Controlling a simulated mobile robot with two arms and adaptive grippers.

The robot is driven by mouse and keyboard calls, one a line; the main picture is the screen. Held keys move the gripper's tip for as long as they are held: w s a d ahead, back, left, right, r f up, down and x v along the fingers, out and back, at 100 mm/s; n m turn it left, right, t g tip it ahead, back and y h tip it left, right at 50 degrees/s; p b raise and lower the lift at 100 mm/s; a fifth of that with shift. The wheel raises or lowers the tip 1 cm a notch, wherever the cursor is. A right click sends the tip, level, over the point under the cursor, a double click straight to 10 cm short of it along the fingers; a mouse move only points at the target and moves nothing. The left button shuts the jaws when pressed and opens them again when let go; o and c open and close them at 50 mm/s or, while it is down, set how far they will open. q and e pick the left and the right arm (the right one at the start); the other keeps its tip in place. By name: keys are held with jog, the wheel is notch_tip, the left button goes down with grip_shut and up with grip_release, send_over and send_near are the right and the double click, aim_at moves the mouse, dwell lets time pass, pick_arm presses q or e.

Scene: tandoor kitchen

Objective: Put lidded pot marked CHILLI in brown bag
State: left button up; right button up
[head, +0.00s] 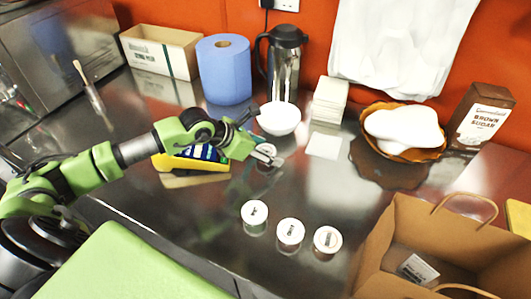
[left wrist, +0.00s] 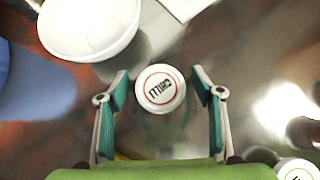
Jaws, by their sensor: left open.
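The lidded pot marked CHILLI (left wrist: 160,89) has a white lid with a red ring and dark lettering in the left wrist view. It stands on the steel counter, partly hidden by my gripper in the head view (head: 267,151). My left gripper (head: 268,143) is open, with its two fingers on either side of the pot in the left wrist view (left wrist: 158,82). Gaps show between the lid and both fingers. The brown bag (head: 383,238) stands open at the lower right of the head view, with a white-labelled item inside. My right gripper is out of view.
Three similar white-lidded pots (head: 290,232) stand between my gripper and the bag. A white bowl (head: 279,119) is just behind the CHILLI pot. A yellow item (head: 192,163) lies beneath my arm. Blue roll (head: 223,70), steel jug (head: 284,65) and basket (head: 408,153) stand farther back.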

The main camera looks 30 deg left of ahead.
aim_at(265, 151)
pick_arm(q)
jog(key=c, duration=1.2)
jog(key=shift+r, duration=0.1)
jog(key=shift+r, duration=0.2)
jog(key=r, duration=0.2)
jog(key=r+b, duration=0.1)
jog(key=shift+s+a, duration=0.15)
jog(key=shift+s, duration=0.1)
jog(key=s+a+r+b, duration=0.2)
jog(key=s+r+b, duration=0.2)
jog(key=s+r, duration=0.5)
jog(key=shift+s+a+r, duration=0.2)
jog(key=shift+s+a, duration=0.1)
jog(key=shift+s, duration=1.8)
